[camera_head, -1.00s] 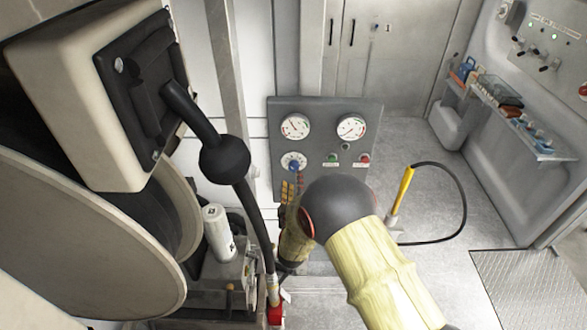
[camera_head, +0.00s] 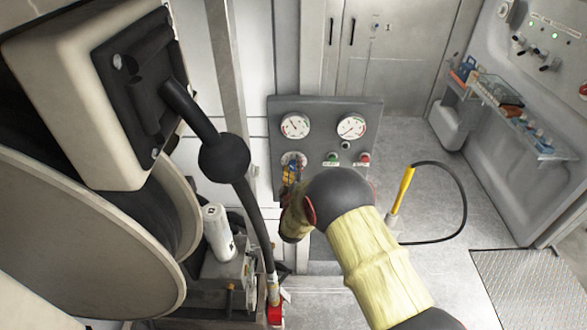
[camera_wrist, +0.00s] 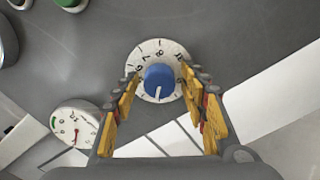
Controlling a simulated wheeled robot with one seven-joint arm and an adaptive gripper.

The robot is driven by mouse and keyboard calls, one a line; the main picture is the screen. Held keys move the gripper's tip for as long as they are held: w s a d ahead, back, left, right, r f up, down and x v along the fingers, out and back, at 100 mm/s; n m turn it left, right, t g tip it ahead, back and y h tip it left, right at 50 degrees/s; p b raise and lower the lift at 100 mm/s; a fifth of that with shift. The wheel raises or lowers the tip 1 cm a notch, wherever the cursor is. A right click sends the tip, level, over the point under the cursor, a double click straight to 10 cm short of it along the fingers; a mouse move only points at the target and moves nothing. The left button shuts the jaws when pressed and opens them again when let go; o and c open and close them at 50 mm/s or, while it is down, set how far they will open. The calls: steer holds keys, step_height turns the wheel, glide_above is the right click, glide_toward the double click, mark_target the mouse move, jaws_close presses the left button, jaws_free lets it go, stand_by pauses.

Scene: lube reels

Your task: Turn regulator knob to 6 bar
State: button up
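The regulator knob (camera_wrist: 160,80) is blue with a white pointer line, on a round white dial (camera_wrist: 152,53) with dark numbers. In the wrist view, the pointer line points towards the lower edge of the picture. My gripper (camera_wrist: 160,88) is open, with one yellow-padded finger on each side of the knob. I cannot tell whether the fingers touch it. In the head view, my gripper (camera_head: 291,170) is in front of the dial's lower part and hides the knob; the dial's white rim (camera_head: 293,156) shows above it.
The grey panel (camera_head: 325,108) carries a left gauge (camera_head: 295,126) and a right gauge (camera_head: 351,127). A green button (camera_head: 332,157) and a red button (camera_head: 364,158) sit right of the dial. A hose reel (camera_head: 90,240) and black hose (camera_head: 247,205) stand close on the left.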

steer(key=c, duration=1)
steer(key=shift+f+m+b, duration=0.1)
steer(key=shift+m+b, duration=0.2)
steer(key=shift+b, duration=0.15)
steer(key=m+b, duration=0.3)
steer(key=b, duration=0.1)
steer(key=shift+f+m, duration=0.15)
steer(key=shift+m, duration=0.15)
steer(key=m+b, duration=0.4)
steer(key=shift+m+b, duration=0.3)
steer(key=shift+b, duration=0.05)
steer(key=m+b, duration=1)
steer(key=o, duration=1.2)
steer(key=shift+r, duration=0.2)
steer(key=shift+c, duration=0.2)
